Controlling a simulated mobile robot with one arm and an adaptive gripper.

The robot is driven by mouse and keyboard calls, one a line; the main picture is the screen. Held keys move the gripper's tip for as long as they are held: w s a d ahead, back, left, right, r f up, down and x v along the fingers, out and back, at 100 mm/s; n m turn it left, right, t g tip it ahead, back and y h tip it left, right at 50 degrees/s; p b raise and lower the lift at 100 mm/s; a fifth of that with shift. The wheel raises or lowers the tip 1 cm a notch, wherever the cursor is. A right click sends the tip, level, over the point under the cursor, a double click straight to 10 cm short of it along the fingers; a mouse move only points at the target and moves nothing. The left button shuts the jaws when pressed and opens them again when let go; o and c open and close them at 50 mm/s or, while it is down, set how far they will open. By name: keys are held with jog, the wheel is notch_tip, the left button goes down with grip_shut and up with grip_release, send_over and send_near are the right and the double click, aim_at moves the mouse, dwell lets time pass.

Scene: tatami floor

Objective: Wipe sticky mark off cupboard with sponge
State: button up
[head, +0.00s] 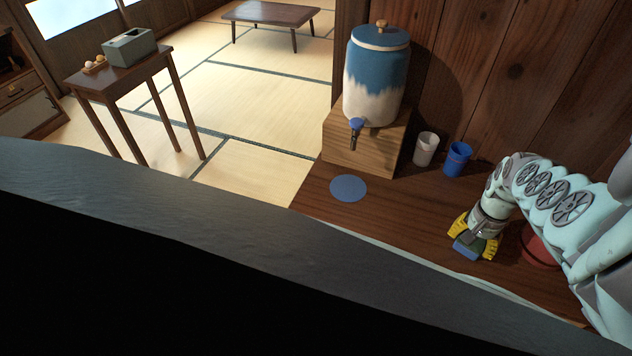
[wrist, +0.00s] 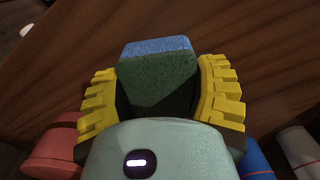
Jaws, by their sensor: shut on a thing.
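My gripper (head: 474,240) has yellow ridged fingers and is shut on a sponge (head: 466,250). In the wrist view my gripper (wrist: 160,88) has one finger on each side of the sponge (wrist: 157,80), which is green with a blue layer at its far end. The gripper is over the dark wooden cupboard top (head: 315,195), and the sponge is near its front edge; I cannot tell whether it touches the wood. No sticky mark can be made out in either view.
A blue and white dispenser (head: 376,85) stands on a wooden block (head: 365,145). A white cup (head: 425,150) and a blue cup (head: 457,158) stand to its right. A flat blue disc (head: 348,188) lies in front. A red container (head: 538,246) is partly hidden behind my arm.

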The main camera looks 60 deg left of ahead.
jog(key=shift+w+d, duration=0.55)
jog(key=shift+d, duration=0.25)
jog(key=shift+s+a+f, duration=0.15)
jog(key=shift+s+a, duration=0.45)
jog(key=shift+a, duration=0.3)
jog(key=shift+s+a+f, duration=0.1)
jog(key=shift+s+a, duration=0.45)
jog(key=shift+a, duration=0.3)
jog(key=shift+r, duration=0.1)
jog(key=shift+s+r+p, duration=0.15)
jog(key=shift+r+p, duration=0.45)
jog(key=shift+p, duration=0.15)
notch_tip(320, 180, up, 5)
jog(key=p, duration=0.4)
jog(key=shift+f+p, duration=0.15)
jog(key=shift+p, duration=0.15)
